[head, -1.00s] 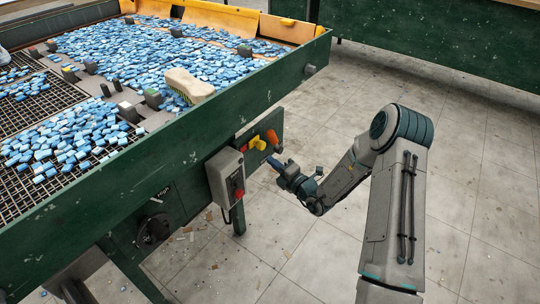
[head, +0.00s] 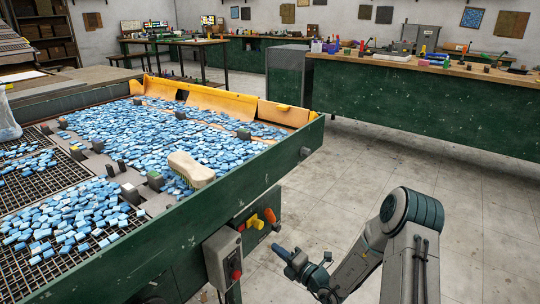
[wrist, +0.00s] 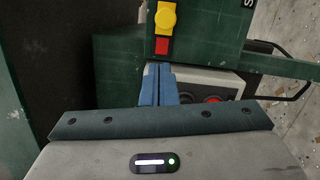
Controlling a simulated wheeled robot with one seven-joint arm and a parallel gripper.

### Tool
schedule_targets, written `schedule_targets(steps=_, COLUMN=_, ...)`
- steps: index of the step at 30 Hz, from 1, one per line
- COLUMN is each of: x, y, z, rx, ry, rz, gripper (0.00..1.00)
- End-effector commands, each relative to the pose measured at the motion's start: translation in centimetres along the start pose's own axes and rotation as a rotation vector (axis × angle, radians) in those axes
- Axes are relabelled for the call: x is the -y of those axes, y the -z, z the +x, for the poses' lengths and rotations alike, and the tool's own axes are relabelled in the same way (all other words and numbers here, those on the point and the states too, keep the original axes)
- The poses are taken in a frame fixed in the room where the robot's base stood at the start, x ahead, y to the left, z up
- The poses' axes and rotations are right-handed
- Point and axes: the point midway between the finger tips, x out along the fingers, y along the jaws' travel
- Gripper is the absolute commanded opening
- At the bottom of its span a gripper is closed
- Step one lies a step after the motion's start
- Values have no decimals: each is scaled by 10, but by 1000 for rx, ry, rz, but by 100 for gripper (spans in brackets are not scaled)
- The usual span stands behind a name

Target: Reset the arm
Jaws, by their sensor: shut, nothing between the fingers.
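My gripper (head: 281,253) is at the lower middle of the head view, at the end of my bent grey arm. Its blue fingers are closed together with nothing between them. They point left toward the side of the green sorting table (head: 240,205), near the grey control box (head: 222,258). In the wrist view the shut blue fingers (wrist: 159,84) show in front of the control box (wrist: 205,88) and below a yellow knob (wrist: 165,18). I cannot tell the exact gap between the fingertips and the box.
Blue tiles (head: 195,135) and a brush (head: 190,168) lie on the table. A long green workbench (head: 440,105) stands at the back right. Bare tiled floor (head: 345,165) lies between.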

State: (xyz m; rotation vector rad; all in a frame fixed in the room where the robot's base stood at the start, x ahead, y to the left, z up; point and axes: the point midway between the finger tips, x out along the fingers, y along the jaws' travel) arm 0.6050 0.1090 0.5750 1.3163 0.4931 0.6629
Motion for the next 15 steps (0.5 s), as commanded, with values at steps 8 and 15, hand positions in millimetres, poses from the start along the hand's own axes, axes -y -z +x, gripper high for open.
schedule_targets(steps=8, x=-130, y=46, z=-2, rx=-373, ry=-87, rz=-464, gripper=0)
schedule_targets(steps=15, x=-222, y=93, z=-40, rx=-742, ry=-201, rz=-963, gripper=0)
